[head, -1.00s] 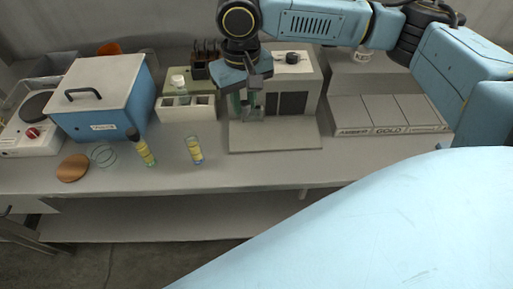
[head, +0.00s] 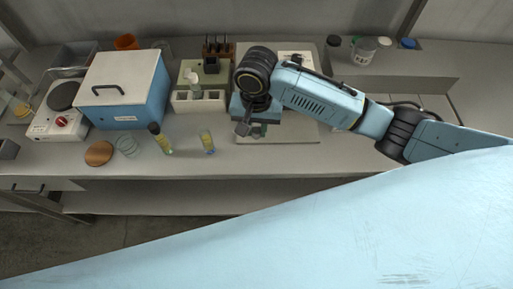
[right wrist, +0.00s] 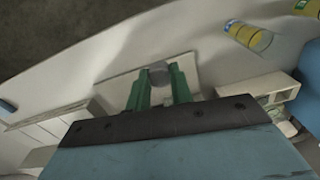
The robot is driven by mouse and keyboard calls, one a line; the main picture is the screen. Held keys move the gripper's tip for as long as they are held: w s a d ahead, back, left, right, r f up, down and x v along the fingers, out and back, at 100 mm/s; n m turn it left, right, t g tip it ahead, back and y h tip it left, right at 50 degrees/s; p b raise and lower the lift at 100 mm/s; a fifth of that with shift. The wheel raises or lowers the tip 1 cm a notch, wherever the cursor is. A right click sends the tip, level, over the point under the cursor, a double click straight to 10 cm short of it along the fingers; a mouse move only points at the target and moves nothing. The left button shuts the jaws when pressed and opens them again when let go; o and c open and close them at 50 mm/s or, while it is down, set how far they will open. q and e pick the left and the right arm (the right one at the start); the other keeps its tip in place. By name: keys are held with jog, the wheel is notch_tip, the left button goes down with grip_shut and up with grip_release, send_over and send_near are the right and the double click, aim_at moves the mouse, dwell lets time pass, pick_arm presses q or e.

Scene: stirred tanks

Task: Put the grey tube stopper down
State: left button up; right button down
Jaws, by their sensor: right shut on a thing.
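The grey tube stopper (right wrist: 158,73) is between the green fingers of my right gripper (right wrist: 158,82) in the right wrist view. The gripper is shut on it, above a pale plate (right wrist: 190,66). In the head view my right gripper (head: 257,130) is over the front left part of the pale base plate (head: 295,133); the stopper cannot be made out there. Whether it touches the plate is unclear. An open tube with yellow contents (head: 207,142) stands to the left, and a dark-capped tube (head: 160,138) is beyond it. My left gripper is not in view.
A blue box with a white lid (head: 125,95), a hotplate (head: 50,123), a white rack (head: 198,103) and a cork disc (head: 99,153) occupy the left of the bench. Bare bench (head: 345,150) lies right of the base plate. The bench's front edge is close.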

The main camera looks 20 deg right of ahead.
notch_tip(320, 180, down, 10)
jog(key=shift+s+f+b, duration=0.1)
jog(key=shift+b, duration=0.35)
jog(key=shift+f, duration=0.1)
jog(key=c, duration=1.2)
grip_release()
jog(key=shift+c, duration=0.2)
notch_tip(320, 180, up, 12)
jog(key=shift+r+p, duration=0.15)
jog(key=shift+p, duration=0.45)
